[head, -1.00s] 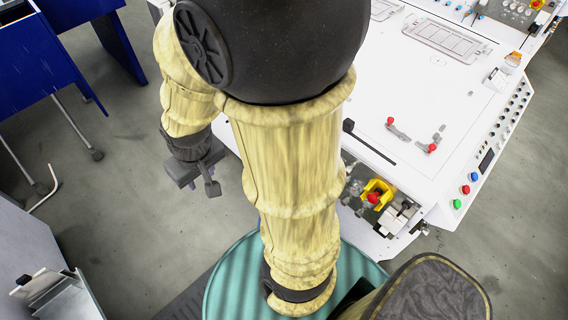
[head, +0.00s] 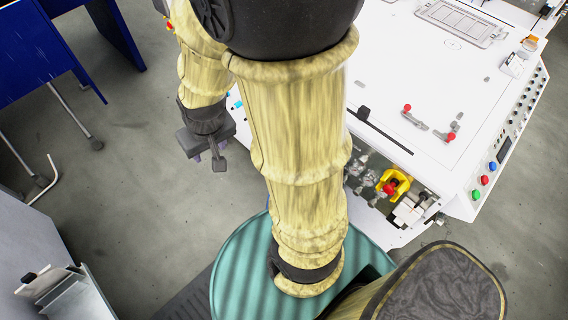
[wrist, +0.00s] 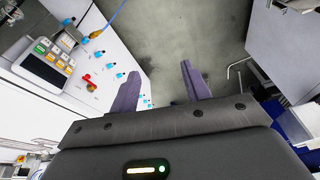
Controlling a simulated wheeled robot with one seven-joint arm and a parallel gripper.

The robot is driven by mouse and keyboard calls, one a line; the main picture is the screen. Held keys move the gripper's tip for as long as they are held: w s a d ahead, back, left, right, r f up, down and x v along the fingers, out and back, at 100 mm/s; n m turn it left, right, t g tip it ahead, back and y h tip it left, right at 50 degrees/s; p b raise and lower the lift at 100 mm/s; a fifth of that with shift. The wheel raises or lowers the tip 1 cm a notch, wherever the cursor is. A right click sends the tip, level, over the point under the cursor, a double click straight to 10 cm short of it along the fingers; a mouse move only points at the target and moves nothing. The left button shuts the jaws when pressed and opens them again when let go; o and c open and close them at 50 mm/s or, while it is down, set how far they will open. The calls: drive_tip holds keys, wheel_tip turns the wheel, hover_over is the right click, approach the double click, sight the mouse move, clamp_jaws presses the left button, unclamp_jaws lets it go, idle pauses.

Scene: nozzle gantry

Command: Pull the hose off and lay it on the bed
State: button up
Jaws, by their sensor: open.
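My gripper (head: 206,148) hangs over the open grey floor, left of the white machine, in the head view. In the wrist view its two purple fingers stand wide apart with nothing between them (wrist: 160,78).
Several blue fittings, a keypad (wrist: 52,62) and a red switch (wrist: 90,82) sit on the white panel side. A yellow bracket with a red knob (head: 393,187) is at the machine's near corner. A blue table (head: 40,45) stands at left. Floor lies clear between.

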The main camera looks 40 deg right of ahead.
drive_tip(key=w+d+f+m+t+h+b, duration=0.1)
drive_tip(key=w+d+f+m+h+b, duration=0.15)
drive_tip(key=w+f+b, duration=0.55)
drive_tip(key=w+d+f+m+t+h+b, duration=0.1)
drive_tip(key=w+d+f+m+b, duration=0.3)
drive_tip(key=f, duration=0.8)
drive_tip(key=w+d+f+m+t+h+b, duration=0.1)
drive_tip(key=w+d+f+m+h+b, duration=0.15)
drive_tip(key=f+b, duration=0.6)
drive_tip(key=s+d+f+m+g+h+b, duration=0.2)
drive_tip(key=d+f+h+b, duration=0.4)
drive_tip(key=f+b, duration=0.3)
drive_tip(key=s+d+f+m+g+h+b, duration=0.2)
drive_tip(key=d+f+m+h+b, duration=0.3)
drive_tip(key=f+b, duration=0.4)
wheel_tip(320, 180, down, 5)
drive_tip(key=shift+s+d+f+g+h, duration=0.2)
drive_tip(key=shift+s+d+g+h, duration=0.3)
drive_tip(key=shift+d, duration=0.65)
drive_tip(key=shift+w+d, duration=0.1)
drive_tip(key=shift+d, duration=0.05)
drive_tip(key=shift+w+d+b, duration=0.2)
drive_tip(key=shift+d+b, duration=0.1)
drive_tip(key=shift+d, duration=1.9)
drive_tip(key=shift+w+d+b, duration=0.15)
drive_tip(key=shift+d+b, duration=0.1)
drive_tip(key=shift+d, duration=1.9)
